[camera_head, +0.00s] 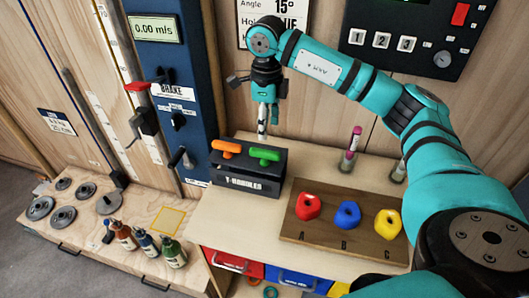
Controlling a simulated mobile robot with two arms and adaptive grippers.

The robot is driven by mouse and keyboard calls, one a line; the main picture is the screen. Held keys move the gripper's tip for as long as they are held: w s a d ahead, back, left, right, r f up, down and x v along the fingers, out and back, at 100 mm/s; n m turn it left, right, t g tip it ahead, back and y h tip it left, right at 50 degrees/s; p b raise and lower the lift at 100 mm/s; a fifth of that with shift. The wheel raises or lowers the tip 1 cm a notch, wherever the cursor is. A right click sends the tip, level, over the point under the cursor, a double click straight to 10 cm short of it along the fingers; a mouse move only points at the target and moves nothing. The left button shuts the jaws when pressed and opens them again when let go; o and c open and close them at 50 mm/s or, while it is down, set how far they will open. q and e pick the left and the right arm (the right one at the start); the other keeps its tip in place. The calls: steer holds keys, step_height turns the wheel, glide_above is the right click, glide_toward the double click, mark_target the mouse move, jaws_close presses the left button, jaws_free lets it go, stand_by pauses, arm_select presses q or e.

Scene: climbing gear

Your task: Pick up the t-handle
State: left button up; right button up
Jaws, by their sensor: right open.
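Two T-handles stand in a dark box (243,184) labelled T-HANDLES on the wooden counter: an orange one (226,146) on the left and a green one (264,154) on the right. My right gripper (264,101) points down above and behind the box, in line with the green T-handle in the picture. It is open and apart from both T-handles. A thin pale upright piece (262,120) shows just below its fingers; I cannot tell whether it stands behind them. My left gripper is not in view.
A board (333,228) with red, blue and yellow climbing holds lies right of the box. A pink-capped tube (350,146) stands behind it. A blue brake panel (183,80) rises at the left. Weight discs and bottles (145,244) sit on the lower left bench.

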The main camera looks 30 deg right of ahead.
mark_target(265, 151)
step_height(265, 151, down, 4)
steer(key=shift+f+p, duration=0.15)
steer(key=shift+p, duration=0.35)
steer(key=f+p, duration=0.2)
steer(key=f, duration=0.3)
steer(key=shift+s+a+p, duration=0.1)
steer(key=shift+a+p, duration=0.15)
steer(key=shift+p, duration=0.15)
steer(key=shift+f, duration=0.15)
jaws_close()
